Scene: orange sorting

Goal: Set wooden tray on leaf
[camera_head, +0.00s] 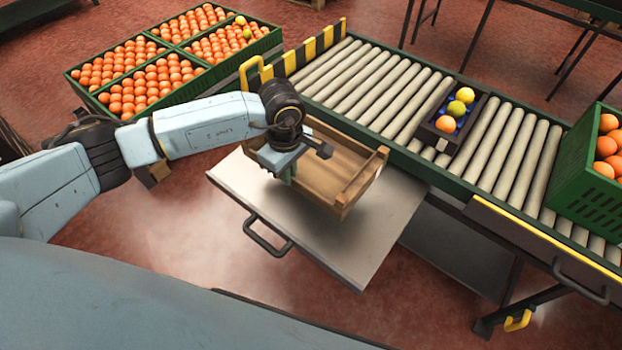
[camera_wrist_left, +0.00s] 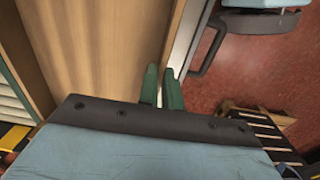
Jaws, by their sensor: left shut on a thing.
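The wooden tray (camera_head: 335,168) is empty and shows as a light brown, shallow box in the head view. It is over the grey metal leaf (camera_head: 365,235), which sticks out from the near side of the roller conveyor. A shadow lies under the tray; I cannot tell whether it touches the leaf. My left gripper (camera_head: 284,168) is shut on the tray's left wall. In the left wrist view the green fingers of the left gripper (camera_wrist_left: 163,88) are at the edge of the wooden tray (camera_wrist_left: 95,45). My right gripper is out of view.
The roller conveyor (camera_head: 365,85) runs behind the leaf. A dark box (camera_head: 430,134) with a few fruits sits on its rollers. A green crate (camera_head: 590,190) of oranges stands at the right. Green crates (camera_head: 160,100) full of oranges are at the upper left. The leaf has a dark handle (camera_head: 268,240) in front.

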